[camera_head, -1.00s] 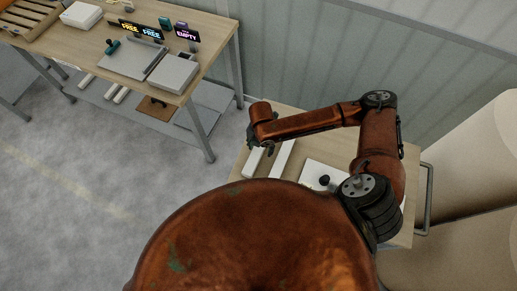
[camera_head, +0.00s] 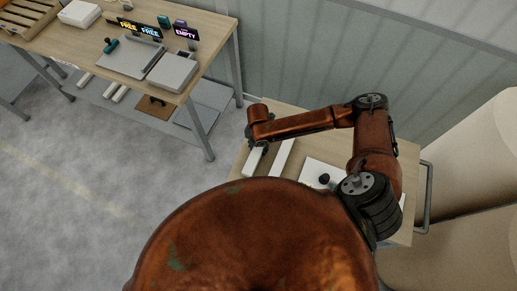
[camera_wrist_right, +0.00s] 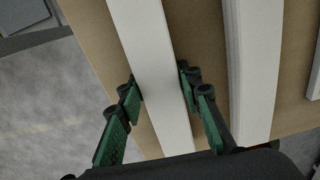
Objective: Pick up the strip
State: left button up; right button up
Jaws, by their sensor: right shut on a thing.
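A white strip (camera_wrist_right: 160,75) lies lengthwise on a wooden table in the right wrist view; its near end runs toward my wrist. The green-padded fingers of my right gripper (camera_wrist_right: 158,84) stand on either side of it and are shut on it. In the head view the strip (camera_head: 253,161) is at the table's left side, under my right gripper (camera_head: 258,146), which is small and partly hidden by my wrist. I cannot tell any gap between strip and table. My left gripper is out of view.
A second white strip (camera_head: 281,157) lies to the right, also in the right wrist view (camera_wrist_right: 258,60). A white plate (camera_head: 313,172) with a dark knob is further right. A bench (camera_head: 205,28) with grey boxes and small signs stands at the back left, with floor between.

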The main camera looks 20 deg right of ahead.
jog(key=shift+w, duration=0.2)
jog(key=c, duration=0.5)
grip_shut()
